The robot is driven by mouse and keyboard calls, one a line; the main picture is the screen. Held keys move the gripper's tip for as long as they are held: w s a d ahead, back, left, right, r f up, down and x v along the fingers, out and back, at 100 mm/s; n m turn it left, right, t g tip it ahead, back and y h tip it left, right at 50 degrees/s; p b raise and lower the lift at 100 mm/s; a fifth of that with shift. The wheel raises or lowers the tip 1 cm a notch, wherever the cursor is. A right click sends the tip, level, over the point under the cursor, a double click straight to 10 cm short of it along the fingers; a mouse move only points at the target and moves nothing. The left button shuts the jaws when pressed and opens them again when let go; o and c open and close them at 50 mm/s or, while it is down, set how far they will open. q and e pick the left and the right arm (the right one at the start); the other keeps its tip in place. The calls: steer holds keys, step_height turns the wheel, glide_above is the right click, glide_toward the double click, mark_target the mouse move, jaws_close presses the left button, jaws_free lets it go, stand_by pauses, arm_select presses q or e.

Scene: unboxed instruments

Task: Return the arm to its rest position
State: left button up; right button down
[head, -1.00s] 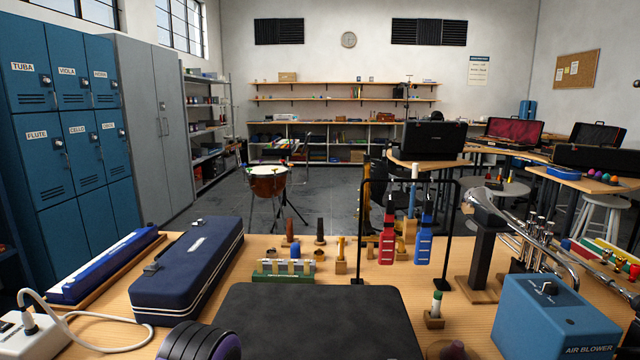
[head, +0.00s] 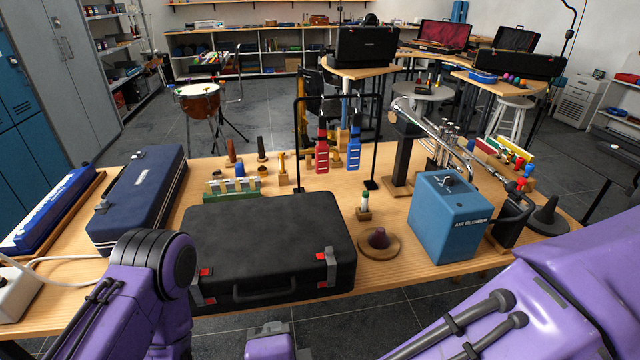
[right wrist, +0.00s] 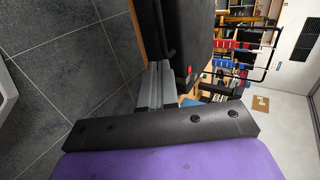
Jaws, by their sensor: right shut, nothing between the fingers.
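My right gripper (right wrist: 159,68) shows in the right wrist view, with its two grey fingers together and nothing between them. It is in front of the table edge, beside the black case (right wrist: 192,25) and apart from it. In the head view my purple right arm (head: 540,300) comes in from the right, in front of the table; I cannot make out its fingertips there. My left arm (head: 145,290) shows at the lower left, bent, and its gripper is not visible.
The wooden table (head: 385,268) carries a black case (head: 270,235), a blue case (head: 137,200), a blue air blower (head: 448,215), a brown mute (head: 379,240) and a trumpet (head: 425,125) on a stand. Floor (head: 365,320) is free in front of the table.

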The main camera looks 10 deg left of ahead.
steer(key=w+d+f+n, duration=0.4)
steer(key=w+d+f, duration=0.35)
steer(key=f, duration=0.45)
steer(key=s+d+f+n+g+h, duration=0.1)
steer(key=d+f+n+g+h, duration=0.1)
steer(key=d+f, duration=0.9)
steer(key=s+d+f+n+g+h, duration=0.1)
steer(key=s+d+f+g+h, duration=0.1)
steer(key=s+d+f, duration=0.4)
steer(key=s+d+f+g+h+p, duration=0.1)
steer(key=s+d+f+g+h, duration=0.1)
steer(key=s+d+f, duration=0.4)
steer(key=s+d+g, duration=0.1)
steer(key=s+d, duration=0.4)
steer(key=d, duration=0.4)
steer(key=shift+f+n+g+h, duration=0.15)
steer(key=shift+n+g+h, duration=0.25)
